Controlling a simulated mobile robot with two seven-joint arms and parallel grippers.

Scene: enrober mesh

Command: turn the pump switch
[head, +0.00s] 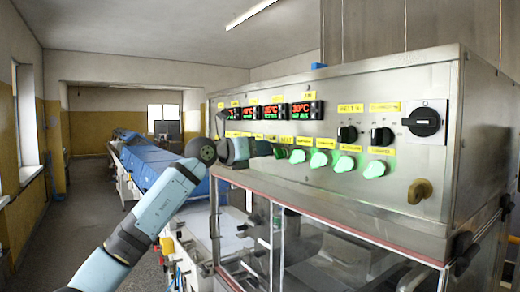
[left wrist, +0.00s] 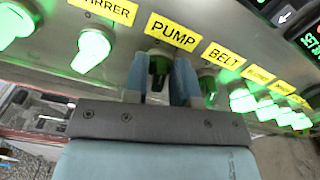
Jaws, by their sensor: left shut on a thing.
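The pump switch (left wrist: 158,68) sits under the yellow PUMP label (left wrist: 172,32) in the left wrist view. Its knob looks dark with a green tint and its grip points roughly along the fingers. My left gripper (left wrist: 160,75) has one finger on each side of the knob and is shut on it. In the head view my left gripper (head: 262,148) reaches the left part of the machine's control panel (head: 400,99) and hides the pump switch there. My right gripper is in neither view.
Black rotary knobs (head: 381,136) and red displays (head: 307,110) are on the panel. A glazed housing (head: 320,250) lies below.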

